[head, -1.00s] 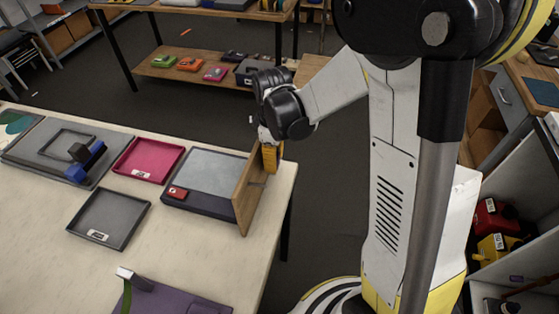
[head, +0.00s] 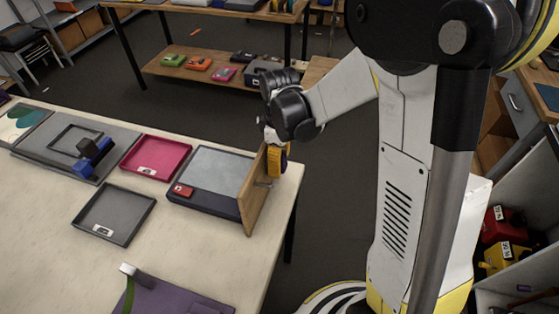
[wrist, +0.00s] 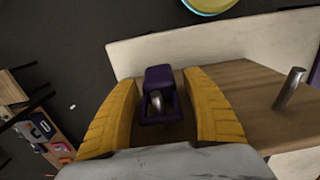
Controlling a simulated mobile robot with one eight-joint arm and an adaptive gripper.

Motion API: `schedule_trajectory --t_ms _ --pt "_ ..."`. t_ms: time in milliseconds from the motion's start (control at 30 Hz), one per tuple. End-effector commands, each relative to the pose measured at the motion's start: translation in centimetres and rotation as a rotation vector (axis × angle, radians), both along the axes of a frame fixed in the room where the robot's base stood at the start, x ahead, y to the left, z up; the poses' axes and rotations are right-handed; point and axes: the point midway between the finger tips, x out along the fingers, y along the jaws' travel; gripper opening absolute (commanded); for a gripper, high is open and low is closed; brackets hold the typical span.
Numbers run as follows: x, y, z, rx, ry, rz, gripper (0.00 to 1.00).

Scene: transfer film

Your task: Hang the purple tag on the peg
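The purple tag (wrist: 159,77) is between the two yellow fingers of my gripper (wrist: 163,90) in the wrist view. A short metal peg (wrist: 156,100) shows in the tag's opening, and the tag appears to be around it. Narrow gaps show between the tag and both fingers, so my gripper looks open. In the head view, a sliver of the purple tag (head: 284,160) shows beside the yellow fingers at the wooden board (head: 251,206).
A pink tray (head: 170,153), a dark grey tray (head: 120,214) and a blue item (head: 95,158) lie farther left. Open floor lies beyond the table edge.

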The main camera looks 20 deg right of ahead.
Motion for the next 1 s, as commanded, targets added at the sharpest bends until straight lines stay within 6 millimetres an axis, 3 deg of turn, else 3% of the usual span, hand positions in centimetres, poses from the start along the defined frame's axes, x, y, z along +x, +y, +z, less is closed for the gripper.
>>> schedule_trajectory --t_ms 333,733,1000 --pt "0.0 0.0 1.0 0.000 0.000 0.000 0.57" --pt "0.0 0.0 9.4 0.000 0.000 0.000 0.57" --pt "0.0 0.0 12.0 0.000 0.000 0.000 0.57"
